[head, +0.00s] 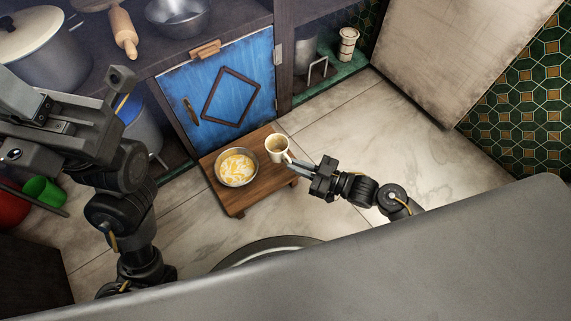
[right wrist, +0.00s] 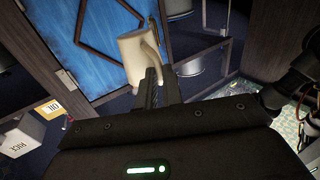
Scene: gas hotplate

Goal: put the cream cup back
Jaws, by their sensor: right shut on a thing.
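The cream cup (head: 276,147) shows upright at the right back part of the low wooden table (head: 243,197) in the head view. I cannot tell whether its base touches the table. My right gripper (head: 292,162) reaches in from the right and is shut on the cup's handle side. In the right wrist view the cup (right wrist: 136,60) sits just beyond the fingers (right wrist: 160,82), its handle at them, with the blue door behind. My left gripper (head: 75,105) is raised at the left of the head view, away from the cup; its jaw gap is unclear.
A bowl of food (head: 237,167) stands left of the cup on the table. A blue cabinet door (head: 219,84) is behind. A green shelf (head: 325,83) at the right back holds a cream-coloured canister (head: 347,45). Clear floor lies to the right.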

